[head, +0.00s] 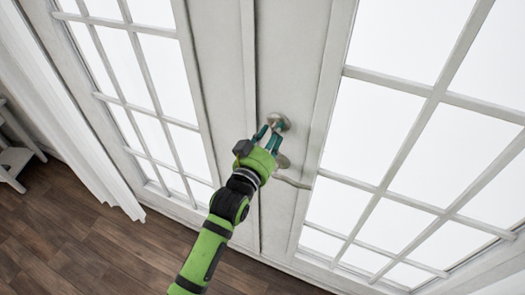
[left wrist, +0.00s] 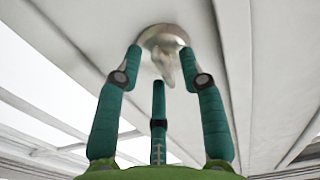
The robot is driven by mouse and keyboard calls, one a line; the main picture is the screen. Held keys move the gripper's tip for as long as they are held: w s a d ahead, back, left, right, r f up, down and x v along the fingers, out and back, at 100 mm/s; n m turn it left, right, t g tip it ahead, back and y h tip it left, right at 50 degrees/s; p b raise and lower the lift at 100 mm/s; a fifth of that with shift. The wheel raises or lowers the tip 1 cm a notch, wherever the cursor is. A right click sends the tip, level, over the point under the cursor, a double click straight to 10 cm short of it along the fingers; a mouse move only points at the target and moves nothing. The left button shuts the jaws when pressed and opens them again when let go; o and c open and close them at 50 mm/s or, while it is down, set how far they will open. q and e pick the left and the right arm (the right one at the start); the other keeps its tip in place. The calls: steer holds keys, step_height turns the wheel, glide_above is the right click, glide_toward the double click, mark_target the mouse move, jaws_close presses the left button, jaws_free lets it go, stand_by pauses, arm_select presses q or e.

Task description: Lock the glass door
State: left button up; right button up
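The white double glass door (head: 395,130) is closed, with its two leaves meeting near the middle of the head view. A round silver lock with a thumb-turn (head: 279,122) sits on the right leaf, above a lever handle (head: 292,183). My left gripper (head: 268,134) is at the lock. In the left wrist view, its teal fingers (left wrist: 160,62) are spread, with two either side of the thumb-turn (left wrist: 165,68) and one below. Gaps show between the fingers and the turn; I cannot tell whether any finger touches it. My right gripper is not in view.
A white curtain (head: 60,110) hangs at the left. A small white piece of furniture (head: 14,150) stands beyond it at the left edge. The dark wooden floor (head: 90,245) is clear where it shows.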

arm_select(q)
steer(key=v, duration=1)
steer(key=shift+s, duration=0.25)
steer(key=shift+f, duration=0.15)
steer(key=s+a+f+g+y, duration=0.1)
steer(key=s+a+f+g, duration=0.1)
steer(key=f, duration=0.9)
steer(key=s+a+f+g+y, duration=0.1)
steer(key=s+a+f+g, duration=0.15)
steer(key=f, duration=0.85)
steer(key=s+a+f+g+y, duration=0.2)
steer(key=s+f, duration=0.1)
steer(key=f, duration=0.9)
steer(key=s+a+f+n+g+y, duration=0.1)
steer(key=s+a+f+g, duration=0.4)
steer(key=s+f, duration=0.75)
steer(key=s+a+f+g+y, duration=0.1)
steer(key=s+a+f+g, duration=0.1)
steer(key=s, duration=0.8)
steer(key=s+a+f+g+b, duration=0.1)
steer(key=s+a+f, duration=0.4)
steer(key=s, duration=0.5)
steer(key=shift+f+n+g+y, duration=0.4)
steer(key=shift+f+g, duration=0.15)
steer(key=shift+f, duration=0.4)
steer(key=shift+a, duration=0.15)
